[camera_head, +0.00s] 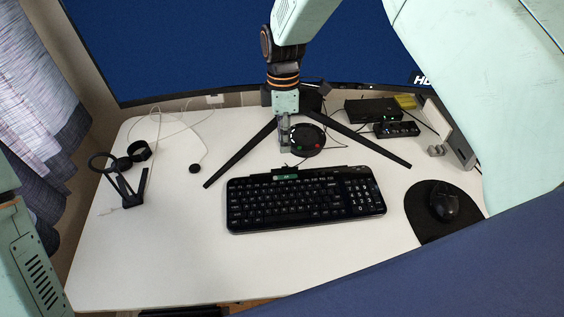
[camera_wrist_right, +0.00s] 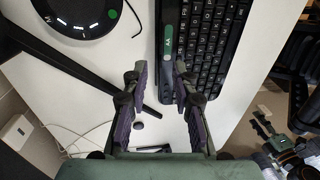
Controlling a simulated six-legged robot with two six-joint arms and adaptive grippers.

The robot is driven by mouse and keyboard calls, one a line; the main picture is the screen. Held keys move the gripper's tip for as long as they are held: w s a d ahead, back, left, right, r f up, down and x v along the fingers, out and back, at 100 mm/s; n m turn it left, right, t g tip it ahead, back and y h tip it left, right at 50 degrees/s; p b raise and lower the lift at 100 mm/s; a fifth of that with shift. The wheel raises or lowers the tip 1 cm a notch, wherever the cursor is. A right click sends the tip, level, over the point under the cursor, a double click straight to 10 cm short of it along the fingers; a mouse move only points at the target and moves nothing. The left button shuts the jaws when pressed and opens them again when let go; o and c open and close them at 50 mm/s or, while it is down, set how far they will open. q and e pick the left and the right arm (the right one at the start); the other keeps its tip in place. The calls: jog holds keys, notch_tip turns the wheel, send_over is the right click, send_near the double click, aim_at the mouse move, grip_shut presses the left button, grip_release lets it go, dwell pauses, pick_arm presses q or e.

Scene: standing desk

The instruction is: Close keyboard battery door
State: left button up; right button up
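The black keyboard (camera_head: 305,203) lies flat in the middle of the white desk. A dark strip with a green-marked piece, which looks like the battery door (camera_head: 285,173), runs along its back edge. In the right wrist view the green-marked strip (camera_wrist_right: 168,40) lies beside the keys of the keyboard (camera_wrist_right: 209,45). I cannot tell how far the door stands open. My right gripper (camera_head: 284,148) is over the desk just behind this strip. In the right wrist view my right gripper (camera_wrist_right: 159,75) has its fingers apart with nothing between them. My left gripper is out of view.
A round black device (camera_head: 306,140) sits behind the keyboard, between the monitor stand's legs (camera_head: 370,146). A mouse (camera_head: 443,205) rests on a black pad (camera_head: 425,230) at right. A black stand (camera_head: 128,190) is at left. The desk (camera_head: 170,250) is clear at front left.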

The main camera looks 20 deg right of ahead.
aim_at(285, 167)
jog(key=f, duration=0.2)
jog(key=s+f, duration=0.1)
jog(key=f, duration=0.4)
jog(key=shift+s+a+f+b, duration=0.1)
jog(key=shift+s+f+b, duration=0.1)
jog(key=shift+f+b, duration=0.1)
